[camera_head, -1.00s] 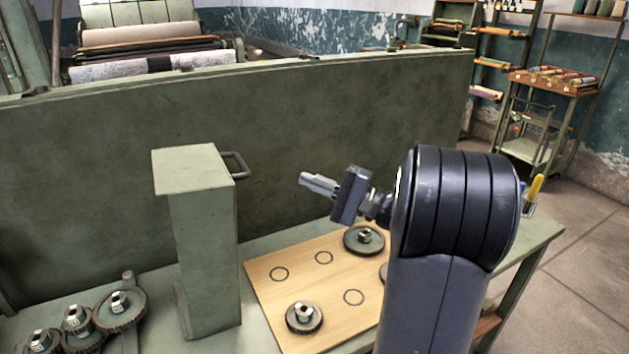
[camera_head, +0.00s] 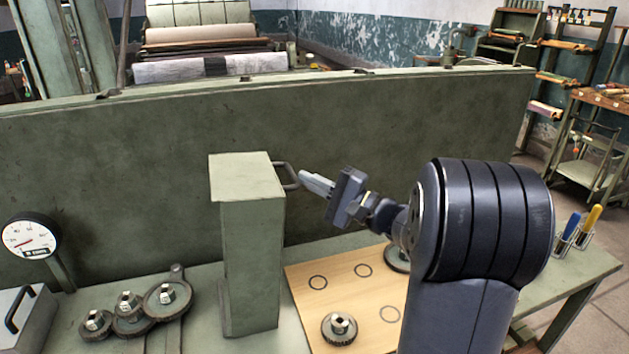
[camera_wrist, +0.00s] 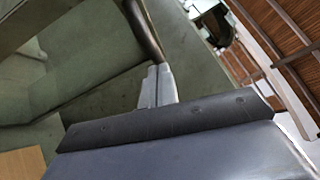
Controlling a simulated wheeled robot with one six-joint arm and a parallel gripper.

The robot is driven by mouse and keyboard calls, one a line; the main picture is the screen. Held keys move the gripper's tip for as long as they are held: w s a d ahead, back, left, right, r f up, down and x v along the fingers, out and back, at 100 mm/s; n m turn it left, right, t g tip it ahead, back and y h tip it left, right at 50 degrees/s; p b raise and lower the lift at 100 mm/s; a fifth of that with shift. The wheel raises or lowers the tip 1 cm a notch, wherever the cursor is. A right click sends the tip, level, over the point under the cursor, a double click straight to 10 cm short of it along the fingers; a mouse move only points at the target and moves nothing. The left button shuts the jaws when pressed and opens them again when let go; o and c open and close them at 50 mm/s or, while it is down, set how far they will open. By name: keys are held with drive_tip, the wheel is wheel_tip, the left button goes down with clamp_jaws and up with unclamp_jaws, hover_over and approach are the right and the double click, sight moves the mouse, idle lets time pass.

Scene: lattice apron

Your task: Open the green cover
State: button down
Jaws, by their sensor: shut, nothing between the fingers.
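The green cover (camera_head: 250,245) is a tall, narrow box standing upright on the bench. A dark bar handle (camera_head: 292,178) sticks out from the right side near its top. My gripper (camera_head: 302,174) is just right of the handle, fingers shut with nothing between them, pointing left toward it. In the wrist view, my shut fingertips (camera_wrist: 158,72) lie at the lower end of a dark bar (camera_wrist: 143,28), which looks like the handle. I cannot tell whether they touch it. What is inside the cover is hidden.
A wooden board (camera_head: 305,300) with printed rings and a gear (camera_head: 340,328) lies right of the cover. Several meshed gears (camera_head: 130,310) and a dial gauge (camera_head: 30,237) are at left. A green panel (camera_head: 130,170) stands behind. Tool cups (camera_head: 565,243) stand at right.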

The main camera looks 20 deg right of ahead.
sight(273, 175)
drive_tip(key=a+r, duration=0.1)
drive_tip(key=a, duration=0.1)
drive_tip(key=a+r+n+g, duration=0.1)
drive_tip(key=a, duration=0.2)
drive_tip(key=a+r+n, duration=0.1)
drive_tip(key=a+r, duration=0.1)
drive_tip(key=shift+a+r+g+h, duration=0.1)
drive_tip(key=shift+a+g+h, duration=0.2)
drive_tip(key=shift+h, duration=0.1)
